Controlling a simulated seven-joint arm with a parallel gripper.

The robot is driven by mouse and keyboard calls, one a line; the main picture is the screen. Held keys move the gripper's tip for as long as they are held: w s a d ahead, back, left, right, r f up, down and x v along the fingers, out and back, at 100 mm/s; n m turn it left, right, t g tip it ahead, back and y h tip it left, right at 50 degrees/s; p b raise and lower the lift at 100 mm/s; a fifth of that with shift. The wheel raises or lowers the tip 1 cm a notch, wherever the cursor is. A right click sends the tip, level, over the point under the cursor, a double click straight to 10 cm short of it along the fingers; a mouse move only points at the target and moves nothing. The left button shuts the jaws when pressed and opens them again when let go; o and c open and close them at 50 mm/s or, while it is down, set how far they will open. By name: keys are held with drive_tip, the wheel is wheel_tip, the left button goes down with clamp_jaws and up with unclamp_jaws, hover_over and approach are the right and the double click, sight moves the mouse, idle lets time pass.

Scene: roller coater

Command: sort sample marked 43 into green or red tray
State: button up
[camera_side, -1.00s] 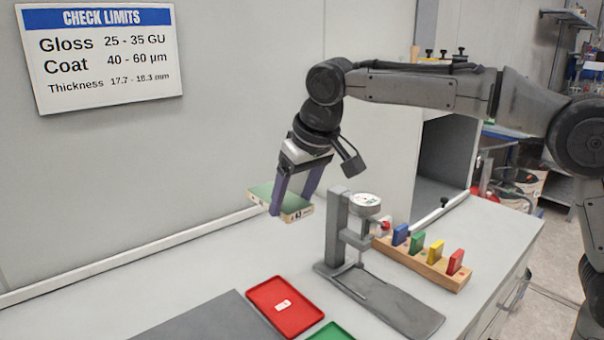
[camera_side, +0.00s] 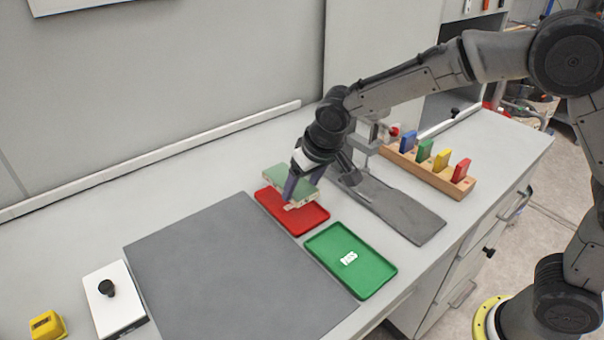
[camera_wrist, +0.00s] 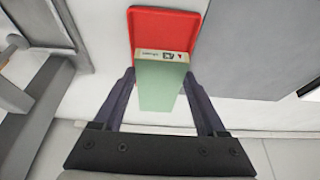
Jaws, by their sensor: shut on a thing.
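My gripper (camera_wrist: 160,95) is shut on the sample (camera_wrist: 158,82), a green-topped block with a pale edge that carries a label. The number on the label is too small to read now. In the side view the sample (camera_side: 284,180) is held over the back end of the red tray (camera_side: 308,216); I cannot tell whether it touches the tray. The wrist view shows the red tray (camera_wrist: 162,20) just beyond the sample's labelled edge. The green tray (camera_side: 365,276), marked PASS, lies empty in front of the red one.
A gauge stand with a long dark base (camera_side: 395,212) is close right of the trays. A wooden rack (camera_side: 430,170) holds several coloured blocks behind it. A grey mat (camera_side: 220,270), a white plate with a black knob (camera_side: 115,305) and a yellow device (camera_side: 47,325) lie left.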

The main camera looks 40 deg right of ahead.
drive_tip(key=shift+f, duration=2.35)
drive_tip(key=o, duration=1.3)
drive_tip(key=shift+r, duration=0.1)
drive_tip(key=shift+r, duration=3.4)
drive_tip(key=shift+d, duration=0.1)
